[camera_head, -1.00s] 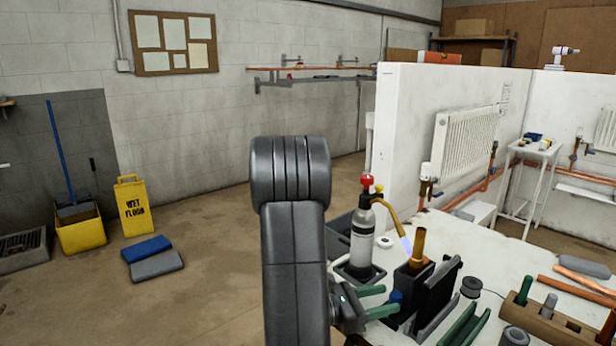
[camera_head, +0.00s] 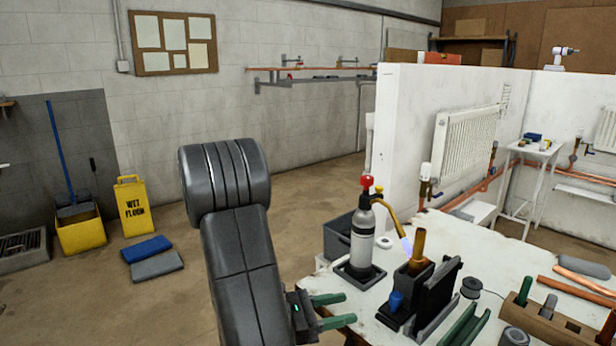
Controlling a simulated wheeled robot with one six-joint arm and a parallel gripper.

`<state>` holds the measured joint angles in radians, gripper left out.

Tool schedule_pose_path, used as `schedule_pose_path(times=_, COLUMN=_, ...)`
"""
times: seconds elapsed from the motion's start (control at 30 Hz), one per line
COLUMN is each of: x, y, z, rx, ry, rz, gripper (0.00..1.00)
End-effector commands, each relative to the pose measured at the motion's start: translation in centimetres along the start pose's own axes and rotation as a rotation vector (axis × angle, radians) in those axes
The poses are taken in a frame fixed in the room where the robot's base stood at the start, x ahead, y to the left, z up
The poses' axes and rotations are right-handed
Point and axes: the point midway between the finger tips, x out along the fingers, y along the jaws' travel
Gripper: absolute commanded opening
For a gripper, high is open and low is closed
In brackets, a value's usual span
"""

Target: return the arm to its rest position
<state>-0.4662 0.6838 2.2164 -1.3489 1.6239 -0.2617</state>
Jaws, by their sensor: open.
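My arm, dark grey, rises at the lower middle of the head view, its elbow bent above the floor left of the workbench. My gripper (camera_head: 330,311) shows at the arm's right side, with two green-tipped fingers pointing right. The fingers are apart and nothing is between them. They are by the left edge of the white workbench (camera_head: 398,300), left of the dark tool holder. The rest of the arm below is cut off by the frame.
A gas torch (camera_head: 362,240) with a lit-looking tip stands on the bench beside a copper fitting (camera_head: 418,245) and a dark holder (camera_head: 436,297). A wet floor sign (camera_head: 134,207), yellow bucket (camera_head: 80,232) and pads (camera_head: 150,258) are on the left floor. Open floor lies between.

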Motion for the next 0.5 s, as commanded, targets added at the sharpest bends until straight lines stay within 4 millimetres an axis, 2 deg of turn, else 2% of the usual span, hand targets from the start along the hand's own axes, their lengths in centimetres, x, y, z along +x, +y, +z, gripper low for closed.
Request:
schedule_pose_path(times=0.27, x=-3.0, y=0.0, z=0.0, rx=0.000, ry=0.000, rz=0.004, gripper=0.48)
schedule_pose_path(times=0.5, x=-0.4, y=-0.1, z=0.0, rx=0.000, ry=0.001, rz=-0.005, gripper=0.48)
